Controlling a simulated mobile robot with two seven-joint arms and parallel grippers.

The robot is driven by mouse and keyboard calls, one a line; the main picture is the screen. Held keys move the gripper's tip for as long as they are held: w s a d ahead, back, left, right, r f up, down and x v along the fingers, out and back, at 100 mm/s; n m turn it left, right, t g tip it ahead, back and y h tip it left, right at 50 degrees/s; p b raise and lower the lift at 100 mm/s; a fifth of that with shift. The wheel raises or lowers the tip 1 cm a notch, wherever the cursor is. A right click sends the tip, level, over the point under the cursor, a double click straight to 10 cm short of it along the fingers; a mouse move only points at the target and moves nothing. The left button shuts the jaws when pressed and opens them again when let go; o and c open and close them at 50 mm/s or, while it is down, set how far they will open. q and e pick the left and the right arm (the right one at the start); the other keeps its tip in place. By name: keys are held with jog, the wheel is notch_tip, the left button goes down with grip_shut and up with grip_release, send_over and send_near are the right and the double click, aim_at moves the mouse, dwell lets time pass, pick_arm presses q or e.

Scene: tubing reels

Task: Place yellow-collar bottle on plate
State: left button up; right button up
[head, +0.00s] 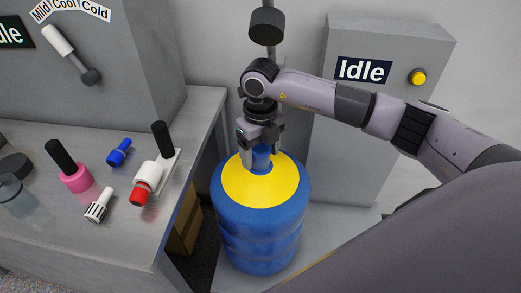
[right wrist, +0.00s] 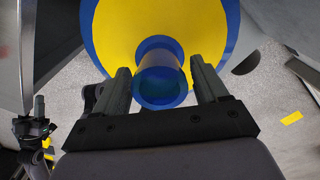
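The yellow-collar bottle (head: 262,230) is a large blue ribbed bottle with a yellow ring around its top. It stands upright in the middle of the head view. Its blue neck shows in the right wrist view (right wrist: 161,85), in front of the yellow ring. My right gripper (head: 262,148) points down over the bottle, with one finger on each side of the neck. In the right wrist view its fingers (right wrist: 160,72) appear open, with narrow gaps beside the neck. I cannot make out a plate clearly; the bottle's underside is hidden.
A grey cabinet (head: 345,150) with an "Idle" sign (head: 361,71) and yellow button (head: 417,77) stands behind the bottle. A grey counter (head: 125,240) at left holds several small coloured fittings. A brown box (head: 186,228) sits beside the bottle. A light floor slab (head: 335,228) lies right of it.

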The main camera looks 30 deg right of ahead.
jog(key=shift+r, duration=0.2)
notch_tip(320, 180, up, 12)
jog(key=shift+b, duration=0.3)
dwell(0.6)
